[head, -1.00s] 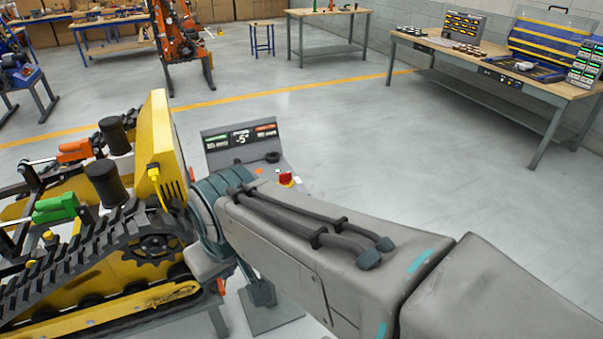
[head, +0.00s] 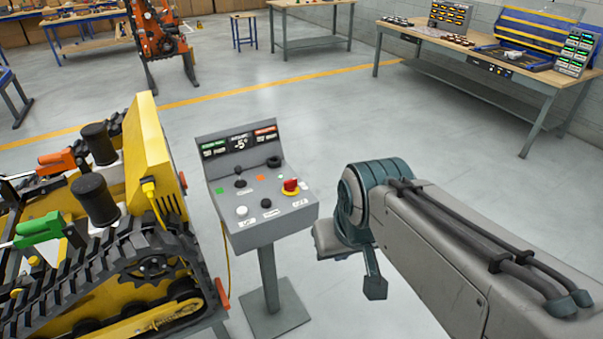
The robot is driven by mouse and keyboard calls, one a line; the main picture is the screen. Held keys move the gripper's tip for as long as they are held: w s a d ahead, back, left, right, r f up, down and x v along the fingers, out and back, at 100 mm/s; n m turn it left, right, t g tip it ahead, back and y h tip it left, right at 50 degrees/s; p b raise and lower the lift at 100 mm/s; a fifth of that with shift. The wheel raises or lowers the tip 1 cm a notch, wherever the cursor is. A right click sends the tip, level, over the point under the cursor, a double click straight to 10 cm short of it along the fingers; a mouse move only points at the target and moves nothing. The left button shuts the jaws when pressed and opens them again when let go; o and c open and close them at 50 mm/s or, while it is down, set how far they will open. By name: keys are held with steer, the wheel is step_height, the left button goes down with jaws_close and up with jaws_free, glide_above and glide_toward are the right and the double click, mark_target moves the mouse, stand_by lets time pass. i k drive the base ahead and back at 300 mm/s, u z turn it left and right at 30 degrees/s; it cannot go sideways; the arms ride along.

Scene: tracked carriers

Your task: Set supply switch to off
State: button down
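A grey control console (head: 258,228) stands on a post in the middle of the head view.
A yellow tracked carrier (head: 150,150) with black tracks and green and orange handles stands close at the console's left. A workbench (head: 480,75) with panels and cases is at the back right. An orange machine (head: 160,45) stands at the back. The floor behind the console is clear.

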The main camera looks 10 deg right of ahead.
mark_target(289, 186)
steer(key=u, duration=0.15)
steer(key=i, duration=1.05)
steer(key=z, duration=0.25)
